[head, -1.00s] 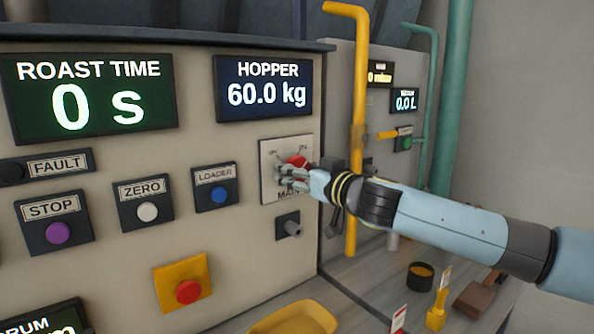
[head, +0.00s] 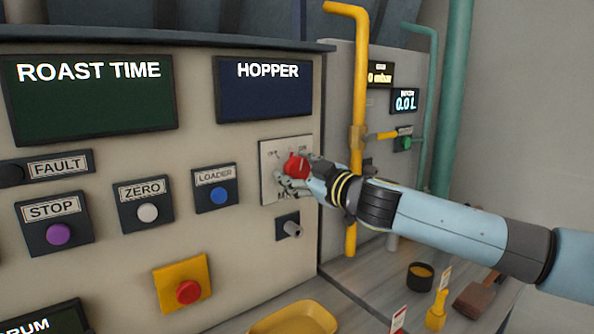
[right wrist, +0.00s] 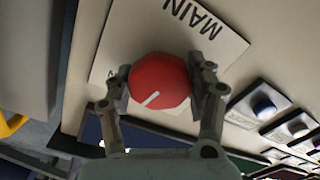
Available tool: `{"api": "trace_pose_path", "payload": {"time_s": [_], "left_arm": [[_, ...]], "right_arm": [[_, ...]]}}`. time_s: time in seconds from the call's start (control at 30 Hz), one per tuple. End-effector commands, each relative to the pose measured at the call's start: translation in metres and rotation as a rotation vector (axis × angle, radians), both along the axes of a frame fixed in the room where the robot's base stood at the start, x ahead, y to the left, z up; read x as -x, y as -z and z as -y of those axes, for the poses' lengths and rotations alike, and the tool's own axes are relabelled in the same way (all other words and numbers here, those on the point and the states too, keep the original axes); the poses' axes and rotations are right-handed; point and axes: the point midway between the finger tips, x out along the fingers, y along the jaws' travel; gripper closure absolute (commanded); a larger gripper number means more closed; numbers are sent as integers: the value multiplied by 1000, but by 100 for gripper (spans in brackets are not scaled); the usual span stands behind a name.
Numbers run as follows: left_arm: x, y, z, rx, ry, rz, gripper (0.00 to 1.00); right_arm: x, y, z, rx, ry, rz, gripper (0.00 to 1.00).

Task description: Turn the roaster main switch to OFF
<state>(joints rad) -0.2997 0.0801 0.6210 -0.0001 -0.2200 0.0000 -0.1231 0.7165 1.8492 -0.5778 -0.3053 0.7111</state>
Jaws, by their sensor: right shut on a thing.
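The main switch is a red round knob (head: 297,165) on a pale plate (head: 270,158) at the right end of the roaster panel. In the right wrist view the red knob (right wrist: 160,80) sits between my two fingers, with a short white mark on its face. The plate (right wrist: 222,48) there reads MAIN. My right gripper (head: 290,180) is shut on the knob, one finger on each side. The fingers hide part of the plate's lower lettering in the head view. My left gripper is not in view.
The ROAST TIME (head: 92,100) and HOPPER (head: 265,90) displays show no values. A grey peg (head: 291,228) sticks out below the plate. A yellow pipe (head: 353,220) stands just right of the panel. A yellow tray (head: 297,318) and small tools lie below.

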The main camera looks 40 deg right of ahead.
Motion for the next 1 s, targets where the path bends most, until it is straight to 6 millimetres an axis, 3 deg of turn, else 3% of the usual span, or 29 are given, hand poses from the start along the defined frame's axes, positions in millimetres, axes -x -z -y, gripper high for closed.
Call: {"api": "trace_pose_path", "payload": {"time_s": [0.6, 1.0], "left_arm": [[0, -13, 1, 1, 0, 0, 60], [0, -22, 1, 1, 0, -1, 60]], "right_arm": [[0, -1, 0, 581, 0, -65, 77], [0, -1, 0, 882, 0, -98, 77]]}}
